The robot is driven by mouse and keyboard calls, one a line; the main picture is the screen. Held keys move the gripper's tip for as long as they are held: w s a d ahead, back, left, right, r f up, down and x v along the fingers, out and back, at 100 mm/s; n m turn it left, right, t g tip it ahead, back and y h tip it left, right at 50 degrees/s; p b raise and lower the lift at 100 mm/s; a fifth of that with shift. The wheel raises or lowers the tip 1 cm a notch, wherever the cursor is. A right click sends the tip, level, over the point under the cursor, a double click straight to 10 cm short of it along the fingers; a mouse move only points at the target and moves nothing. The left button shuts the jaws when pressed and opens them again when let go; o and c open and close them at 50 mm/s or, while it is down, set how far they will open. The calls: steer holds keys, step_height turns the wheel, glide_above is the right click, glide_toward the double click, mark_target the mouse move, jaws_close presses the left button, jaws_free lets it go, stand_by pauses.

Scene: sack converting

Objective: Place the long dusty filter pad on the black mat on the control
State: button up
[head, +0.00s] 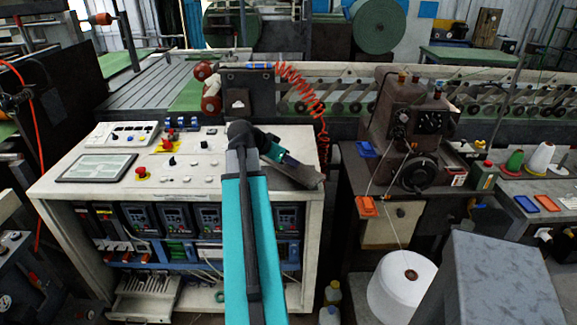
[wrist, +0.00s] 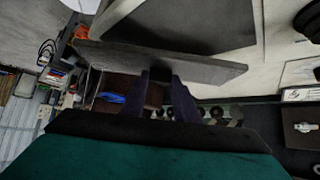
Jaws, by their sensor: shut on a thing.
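The long dusty filter pad (wrist: 120,57) is a flat grey strip lying across the wrist view. My gripper (wrist: 164,80) is shut on it near its middle, with the two dark fingers below the strip. A black mat (wrist: 195,22) lies on a pale surface beyond the pad. The pad overlaps the mat's near edge in this view; I cannot tell whether they touch. In the head view my arm reaches over the right part of the control cabinet (head: 190,172). My arm hides much of that area, and the pad and mat are hard to tell apart there.
A tablet-like screen (head: 97,168), a red stop button (head: 141,173) and several knobs occupy the cabinet top's left and middle. A red coiled cable (head: 300,92) hangs behind. A brown machine (head: 412,125) stands right, beyond a gap, with a white thread cone (head: 402,285) below.

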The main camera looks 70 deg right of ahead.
mark_target(288, 167)
stand_by(0.4)
steer(key=shift+f+p, duration=0.65)
steer(key=shift+f, duration=1.1)
steer(key=shift+f, duration=0.2)
steer(key=o, duration=1.1)
steer(key=shift+c, duration=0.2)
steer(key=shift+r, duration=0.2)
steer(key=shift+r, duration=0.1)
steer(key=b+v, duration=0.2)
steer(key=v, duration=1)
